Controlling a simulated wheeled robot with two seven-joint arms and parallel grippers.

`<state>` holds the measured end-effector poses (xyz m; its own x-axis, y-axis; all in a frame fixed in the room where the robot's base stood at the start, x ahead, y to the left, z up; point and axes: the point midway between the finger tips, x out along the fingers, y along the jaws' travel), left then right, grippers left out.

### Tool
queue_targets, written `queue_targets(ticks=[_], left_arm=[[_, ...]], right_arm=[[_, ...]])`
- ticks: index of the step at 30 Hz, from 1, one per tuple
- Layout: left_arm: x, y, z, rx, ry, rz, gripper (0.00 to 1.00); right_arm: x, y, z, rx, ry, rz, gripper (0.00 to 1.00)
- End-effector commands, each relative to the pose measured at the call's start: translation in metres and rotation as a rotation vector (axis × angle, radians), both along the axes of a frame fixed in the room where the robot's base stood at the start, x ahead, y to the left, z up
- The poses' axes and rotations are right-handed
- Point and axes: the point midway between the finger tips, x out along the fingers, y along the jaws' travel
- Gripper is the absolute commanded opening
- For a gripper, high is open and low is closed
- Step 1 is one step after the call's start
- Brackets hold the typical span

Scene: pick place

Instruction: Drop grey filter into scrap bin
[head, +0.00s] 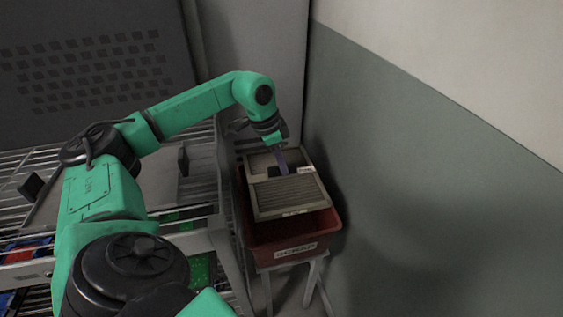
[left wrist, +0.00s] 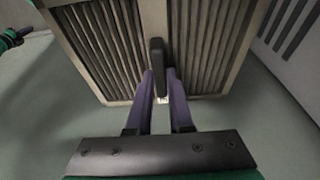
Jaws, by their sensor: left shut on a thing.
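The grey filter (head: 290,193) is a pale-framed panel with dark slats. In the head view it is over the red scrap bin (head: 292,240), which has a white label on its front. I cannot tell whether the filter touches the bin's rim. My left gripper (head: 281,170) is shut on the dark handle in the middle of the filter. In the left wrist view the purple fingers of my left gripper (left wrist: 162,88) close around the handle of the filter (left wrist: 108,45). The bin's inside is mostly hidden by the filter. My right gripper is not in view.
The bin stands on a pale stand (head: 290,277) against the green and white wall (head: 430,150). A wire shelf rack (head: 190,243) with red, blue and green items is on the left. A dark perforated panel (head: 90,65) is behind.

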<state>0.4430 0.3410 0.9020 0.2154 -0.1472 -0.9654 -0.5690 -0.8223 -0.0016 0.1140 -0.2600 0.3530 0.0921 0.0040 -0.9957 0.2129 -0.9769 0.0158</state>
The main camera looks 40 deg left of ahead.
Motion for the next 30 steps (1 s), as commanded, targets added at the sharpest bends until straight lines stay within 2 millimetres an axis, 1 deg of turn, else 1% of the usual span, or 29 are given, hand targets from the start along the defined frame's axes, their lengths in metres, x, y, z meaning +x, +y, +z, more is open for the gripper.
queue_targets(ticks=[1, 4, 15, 19, 26, 27, 29, 30], left_arm=[[0.0, 0.0, -0.013, 0.0, 0.0, 0.0, 0.0], [0.0, 0.0, -0.026, 0.0, 0.0, 0.0, 0.0], [0.0, 0.0, -0.068, 0.0, 0.001, 0.0, 0.0], [0.0, 0.0, -0.074, 0.0, 0.0, 0.0, 0.0], [0.0, 0.0, -0.074, -0.001, -0.001, 0.0, 0.0], [0.0, 0.0, -0.074, -0.001, -0.001, 0.0, 0.23], [0.0, 0.0, -0.074, 0.0, 0.0, 0.0, 0.46], [0.0, 0.0, -0.074, 0.0, 0.0, 0.0, 0.54]], right_arm=[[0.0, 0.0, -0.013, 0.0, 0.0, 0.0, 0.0], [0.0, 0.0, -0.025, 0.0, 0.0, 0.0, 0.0], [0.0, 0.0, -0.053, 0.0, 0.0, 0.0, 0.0], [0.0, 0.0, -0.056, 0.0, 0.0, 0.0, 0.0], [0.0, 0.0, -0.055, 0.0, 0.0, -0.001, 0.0], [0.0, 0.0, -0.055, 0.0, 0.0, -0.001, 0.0], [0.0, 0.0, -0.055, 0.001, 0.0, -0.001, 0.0], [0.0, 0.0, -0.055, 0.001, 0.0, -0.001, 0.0]])
